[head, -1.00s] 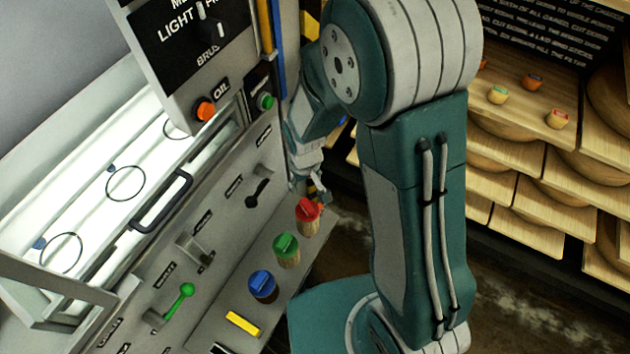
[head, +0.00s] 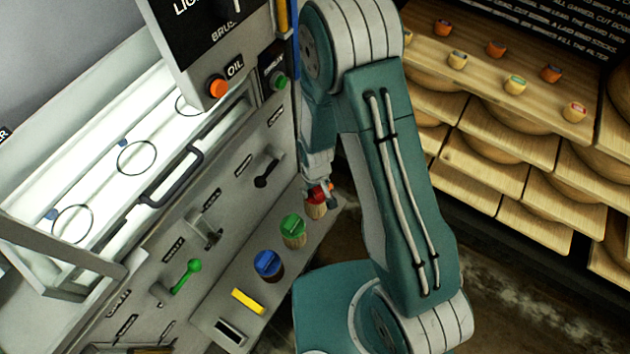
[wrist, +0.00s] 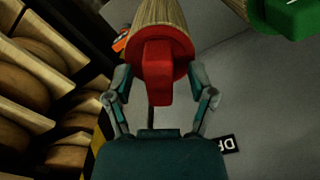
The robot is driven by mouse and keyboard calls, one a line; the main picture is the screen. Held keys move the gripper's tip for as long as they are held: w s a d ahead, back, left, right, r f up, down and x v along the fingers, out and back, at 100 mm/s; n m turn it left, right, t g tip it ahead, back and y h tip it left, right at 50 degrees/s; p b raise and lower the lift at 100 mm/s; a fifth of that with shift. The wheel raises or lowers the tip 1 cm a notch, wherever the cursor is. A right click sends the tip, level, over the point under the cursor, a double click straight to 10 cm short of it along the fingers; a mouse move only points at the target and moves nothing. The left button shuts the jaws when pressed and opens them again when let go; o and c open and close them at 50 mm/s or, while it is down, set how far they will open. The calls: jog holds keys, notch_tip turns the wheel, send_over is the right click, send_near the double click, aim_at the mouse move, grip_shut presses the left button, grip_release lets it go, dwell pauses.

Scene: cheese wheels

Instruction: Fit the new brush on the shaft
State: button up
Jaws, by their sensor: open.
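A brush with a red cap (head: 318,195) and pale bristles stands at the far end of the machine's ledge. My gripper (head: 326,186) is at this red brush. In the wrist view the open fingers of my gripper (wrist: 160,98) lie on both sides of the red handle (wrist: 154,80), with small gaps to it. A green-capped brush (head: 293,229) and a blue-capped brush (head: 267,264) stand nearer along the same ledge. The green cap also shows in the wrist view (wrist: 290,15). I cannot tell which shaft takes a brush.
The machine front (head: 215,205) carries a green lever (head: 187,275), dark levers and an orange button (head: 217,88). A yellow block (head: 248,301) lies on the ledge (head: 215,310). Shelves with cheese wheels (head: 480,155) stand at the right.

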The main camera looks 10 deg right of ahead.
jog(key=shift+f, duration=0.25)
jog(key=shift+c, duration=0.3)
grip_shut()
jog(key=shift+r, duration=0.25)
jog(key=shift+r, duration=3.9)
jog(key=shift+r, duration=1.4)
